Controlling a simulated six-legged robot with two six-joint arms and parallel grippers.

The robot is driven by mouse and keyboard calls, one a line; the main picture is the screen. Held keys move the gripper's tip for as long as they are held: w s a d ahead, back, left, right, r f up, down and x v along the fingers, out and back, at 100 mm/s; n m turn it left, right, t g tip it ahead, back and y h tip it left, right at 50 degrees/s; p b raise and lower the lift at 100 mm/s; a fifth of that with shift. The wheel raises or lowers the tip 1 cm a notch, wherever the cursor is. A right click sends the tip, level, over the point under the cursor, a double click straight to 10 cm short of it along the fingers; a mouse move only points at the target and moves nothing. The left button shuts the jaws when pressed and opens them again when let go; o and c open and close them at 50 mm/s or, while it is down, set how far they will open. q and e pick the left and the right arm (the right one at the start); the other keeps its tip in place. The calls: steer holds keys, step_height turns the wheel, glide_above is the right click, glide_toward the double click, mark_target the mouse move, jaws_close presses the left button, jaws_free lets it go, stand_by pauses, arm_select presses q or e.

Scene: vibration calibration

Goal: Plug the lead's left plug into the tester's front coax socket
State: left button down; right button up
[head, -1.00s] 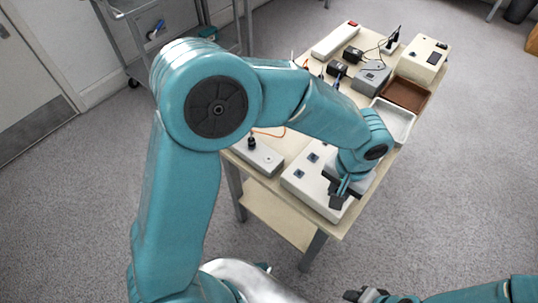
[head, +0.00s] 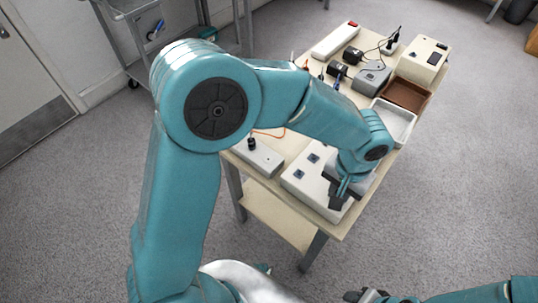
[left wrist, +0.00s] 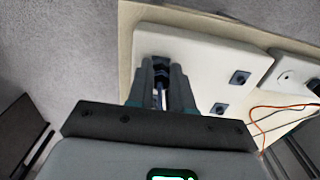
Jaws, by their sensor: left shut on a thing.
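A white box (head: 291,181) with several dark square sockets, which looks like the tester, lies on the table's front end. Two of its sockets show clear in the left wrist view (left wrist: 240,77). My left gripper (head: 340,195) is at the box's near right corner, fingers pointing down at it. In the left wrist view it (left wrist: 161,80) is shut on a slim dark blue plug (left wrist: 160,97) at another dark socket. The fingers hide most of the plug, and I cannot tell whether its tip is in the socket. My right gripper (head: 366,295) is low at the bottom edge, away from the table.
A white strip (head: 258,158) with a black plug lies left of the box. A thin orange cable (left wrist: 285,107) runs beside the box. A white tray (head: 396,122) and a brown tray (head: 407,93) stand behind. Grey and cream devices and cables fill the table's far end.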

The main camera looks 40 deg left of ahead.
arm_select(q)
steer(key=shift+m+p, duration=0.65)
steer(key=shift+m, duration=1.25)
steer(key=shift+m, duration=0.3)
steer(key=shift+m+p, duration=0.5)
steer(key=shift+m, duration=1.2)
steer(key=shift+w+p, duration=0.1)
steer(key=shift+p, duration=0.25)
steer(key=shift+m+p, duration=0.8)
steer(key=shift+m, duration=1.1)
